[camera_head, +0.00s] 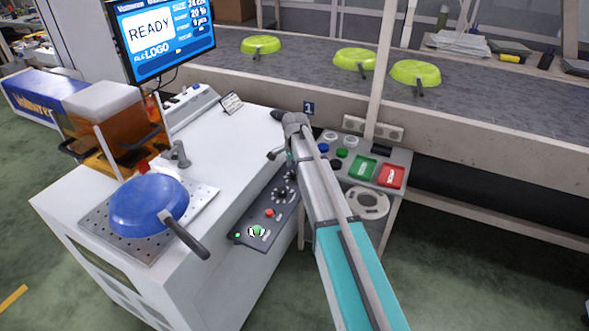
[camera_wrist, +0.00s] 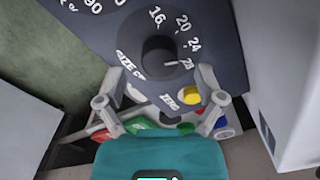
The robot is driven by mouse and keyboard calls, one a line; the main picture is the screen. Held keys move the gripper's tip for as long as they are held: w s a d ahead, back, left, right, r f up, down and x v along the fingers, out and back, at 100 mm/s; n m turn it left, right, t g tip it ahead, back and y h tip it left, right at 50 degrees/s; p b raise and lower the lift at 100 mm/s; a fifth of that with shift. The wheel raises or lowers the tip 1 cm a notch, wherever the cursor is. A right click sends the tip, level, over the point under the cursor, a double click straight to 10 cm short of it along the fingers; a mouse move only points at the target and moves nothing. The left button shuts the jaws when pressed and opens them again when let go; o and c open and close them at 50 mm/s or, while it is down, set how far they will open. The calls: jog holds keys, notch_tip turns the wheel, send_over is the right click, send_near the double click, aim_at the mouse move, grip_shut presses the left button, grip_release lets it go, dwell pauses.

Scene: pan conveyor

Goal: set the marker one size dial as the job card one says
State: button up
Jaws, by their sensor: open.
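The size dial (camera_wrist: 158,55) shows in the wrist view as a round black knob on a dark panel, with the numbers 16, 20, 24 and 28 around it. A small pale mark on the knob appears to face 28. My gripper (camera_wrist: 161,88) is open, with one finger on either side of the knob's lower part. I cannot tell whether the fingers touch it. In the head view, the white marker's dark control panel (camera_head: 268,212) is partly behind my arm. A small card (camera_head: 231,103) stands on the marker top; its writing is too small to read.
A yellow button (camera_wrist: 191,94) marked ZERO sits close to my right finger. Another dial (camera_wrist: 98,5) is at the upper left. A blue pan (camera_head: 148,205) lies on the marker's perforated plate. The screen (camera_head: 160,38) reads READY. A side table (camera_head: 396,156) stands right.

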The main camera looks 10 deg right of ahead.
aim_at(295, 173)
jog(key=shift+r+p, duration=5.8)
jog(key=shift+r, duration=0.35)
jog(key=s+r+n+p, duration=0.3)
jog(key=s+n, duration=0.1)
jog(key=s, duration=0.7)
jog(key=s+r+n+p, duration=0.3)
jog(key=s+n, duration=0.2)
jog(key=s, duration=0.7)
jog(key=shift+s+a+n, duration=0.15)
jog(key=shift+n, duration=0.15)
jog(key=s+n, duration=0.3)
jog(key=s, duration=0.5)
jog(key=shift+r+n, duration=0.25)
jog(key=shift+n, duration=0.15)
